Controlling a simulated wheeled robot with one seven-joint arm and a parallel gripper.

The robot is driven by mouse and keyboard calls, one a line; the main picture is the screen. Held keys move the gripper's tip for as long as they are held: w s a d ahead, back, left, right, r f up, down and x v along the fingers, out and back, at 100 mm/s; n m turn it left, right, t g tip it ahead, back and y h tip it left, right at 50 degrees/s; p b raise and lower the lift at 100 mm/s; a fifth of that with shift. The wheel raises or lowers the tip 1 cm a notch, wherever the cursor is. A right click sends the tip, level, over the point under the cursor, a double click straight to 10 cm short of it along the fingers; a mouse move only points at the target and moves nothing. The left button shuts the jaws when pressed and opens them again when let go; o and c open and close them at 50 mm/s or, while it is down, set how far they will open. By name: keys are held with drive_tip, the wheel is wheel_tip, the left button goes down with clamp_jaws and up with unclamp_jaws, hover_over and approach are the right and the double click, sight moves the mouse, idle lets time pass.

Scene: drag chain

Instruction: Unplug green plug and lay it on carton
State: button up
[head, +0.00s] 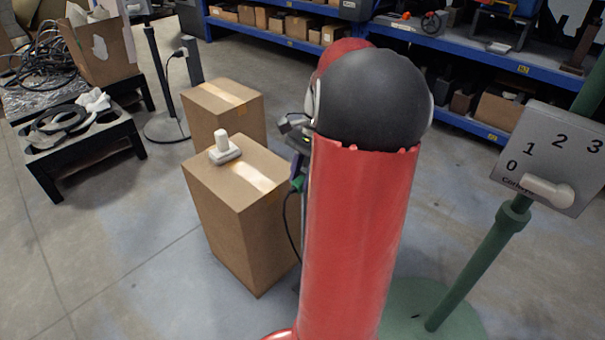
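A small green plug (296,184) shows just left of my red arm, beside the right edge of the front carton, with a black cable hanging down from it. Whether it sits in a socket is hidden by my arm. The front carton (225,215) is a tall brown box with pale tape on top. A second carton (232,112) stands behind it. Dark grey parts (294,124) show beside my arm above the plug; I cannot tell whether they belong to my gripper. My gripper's fingers cannot be made out, and my arm covers that area.
A white object with an upright knob (224,149) occupies the front carton's top near its back left. A dial panel (550,160) on a green post stands at right. A black table (85,150) is at left, blue shelves (460,50) behind. Floor at lower left is clear.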

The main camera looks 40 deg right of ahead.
sight(290, 191)
clamp_jaws()
drive_tip(key=shift+a, duration=0.15)
drive_tip(key=shift+s+a, duration=0.1)
drive_tip(key=shift+a, duration=1.05)
drive_tip(key=shift+a, duration=0.25)
drive_tip(key=shift+s+a, duration=0.15)
drive_tip(key=shift+a, duration=1.1)
drive_tip(key=shift+s+a, duration=0.1)
drive_tip(key=shift+a, duration=1.1)
